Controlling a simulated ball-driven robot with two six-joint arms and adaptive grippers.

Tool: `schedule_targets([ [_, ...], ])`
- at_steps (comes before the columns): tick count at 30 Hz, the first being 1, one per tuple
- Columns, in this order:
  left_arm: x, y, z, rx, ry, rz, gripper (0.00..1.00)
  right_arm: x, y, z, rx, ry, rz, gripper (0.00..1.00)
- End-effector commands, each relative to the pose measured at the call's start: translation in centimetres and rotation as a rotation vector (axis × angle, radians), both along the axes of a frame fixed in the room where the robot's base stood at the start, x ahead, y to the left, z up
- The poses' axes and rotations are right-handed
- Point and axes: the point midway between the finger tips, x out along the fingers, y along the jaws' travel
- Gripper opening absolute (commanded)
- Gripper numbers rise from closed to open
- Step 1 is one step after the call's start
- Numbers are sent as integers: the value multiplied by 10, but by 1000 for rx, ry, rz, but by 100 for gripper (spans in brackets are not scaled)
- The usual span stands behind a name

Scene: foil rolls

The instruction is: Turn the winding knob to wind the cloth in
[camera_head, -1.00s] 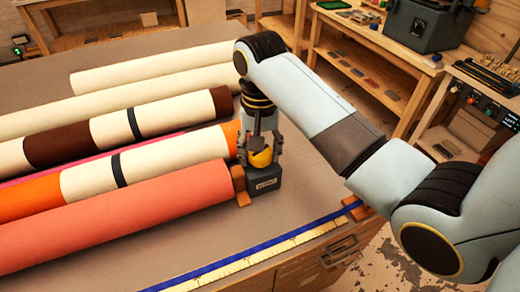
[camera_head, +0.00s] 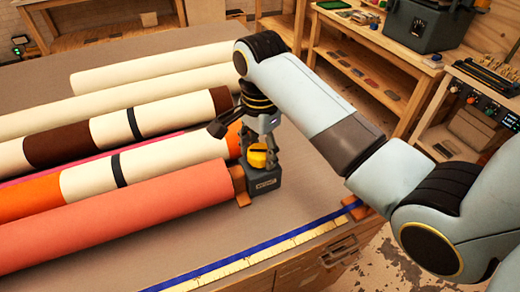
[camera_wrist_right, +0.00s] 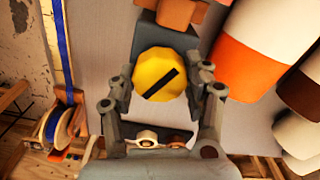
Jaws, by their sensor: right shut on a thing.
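The yellow winding knob (camera_head: 258,158) sits on a dark grey winder box (camera_head: 264,181) at the right end of the rolls. My right gripper (camera_head: 258,152) points down over it, with its fingers shut on either side of the knob. In the right wrist view the round knob (camera_wrist_right: 160,74) shows a slanted black stripe, between the fingertips of the gripper (camera_wrist_right: 160,84). A coral roll of cloth (camera_head: 120,218) lies with its right end at an orange-brown bracket (camera_head: 240,186) beside the box. My left gripper is not in view.
Several other rolls lie behind the coral one, among them an orange and cream roll (camera_head: 90,183) and a brown and cream roll (camera_head: 100,132). A blue tape and yellow ruler (camera_head: 262,254) run along the table's front edge. The table (camera_head: 310,190) is clear right of the box.

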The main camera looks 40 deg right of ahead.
Motion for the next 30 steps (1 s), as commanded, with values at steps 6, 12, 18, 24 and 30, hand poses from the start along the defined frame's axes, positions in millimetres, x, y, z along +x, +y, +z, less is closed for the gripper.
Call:
schedule_targets([
  [6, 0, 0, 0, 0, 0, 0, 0, 0, 0, 0, 1, 0, -61, 18],
  [12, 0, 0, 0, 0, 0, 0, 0, 0, 0, 0, 1, 0, -78, 18],
  [18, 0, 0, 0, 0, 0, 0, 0, 0, 0, 0, 1, 0, -79, 18],
  [24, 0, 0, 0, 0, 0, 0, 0, 0, 0, 0, 1, 0, -78, 60],
  [30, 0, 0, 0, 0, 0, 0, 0, 0, 0, 0, 1, 0, -78, 74],
])
